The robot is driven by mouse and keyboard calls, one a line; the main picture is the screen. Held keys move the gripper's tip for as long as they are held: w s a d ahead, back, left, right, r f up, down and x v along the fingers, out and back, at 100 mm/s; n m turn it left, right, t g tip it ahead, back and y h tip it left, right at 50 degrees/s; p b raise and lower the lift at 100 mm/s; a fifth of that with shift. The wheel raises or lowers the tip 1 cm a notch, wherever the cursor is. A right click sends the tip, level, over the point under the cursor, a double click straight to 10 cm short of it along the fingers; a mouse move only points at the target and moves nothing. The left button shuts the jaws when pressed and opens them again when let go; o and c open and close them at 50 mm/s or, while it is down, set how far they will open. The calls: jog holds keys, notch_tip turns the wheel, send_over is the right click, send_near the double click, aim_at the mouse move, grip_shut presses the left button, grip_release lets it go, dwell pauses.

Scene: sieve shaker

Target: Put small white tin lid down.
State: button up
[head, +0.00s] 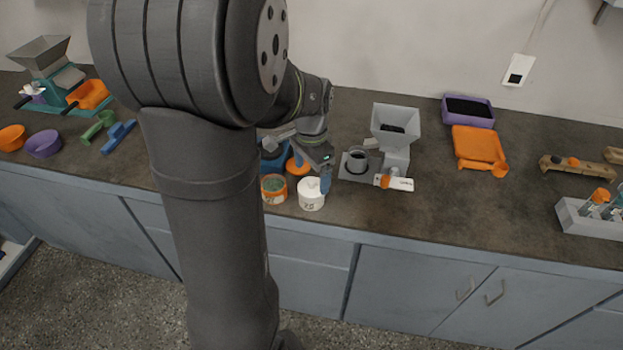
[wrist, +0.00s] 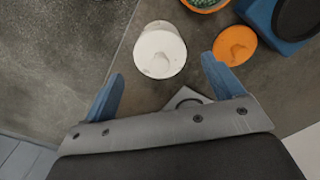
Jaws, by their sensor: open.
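The small white tin lid (head: 312,185) appears to sit on top of the white tin (head: 311,201) near the counter's front edge. In the wrist view the lid (wrist: 160,48) is a round white top with a raised grip, and it hides most of the tin. My gripper (head: 314,172) is open at the tin. In the wrist view its two blue fingers (wrist: 162,72) are spread wide, with the lid beyond and between their tips. Nothing is held. I cannot tell the exact height of the fingers above the lid.
An open orange tin (head: 274,188) with green contents stands left of the white tin. An orange lid (wrist: 235,45) lies on the counter close to my right-hand finger in the wrist view, beside a blue device (wrist: 282,22). A grey machine (head: 396,135) stands to the right.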

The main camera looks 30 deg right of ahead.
aim_at(312, 181)
notch_tip(312, 181, up, 10)
jog(key=shift+f, duration=0.15)
dwell(0.3)
notch_tip(312, 181, down, 14)
jog(key=shift+r, duration=0.8)
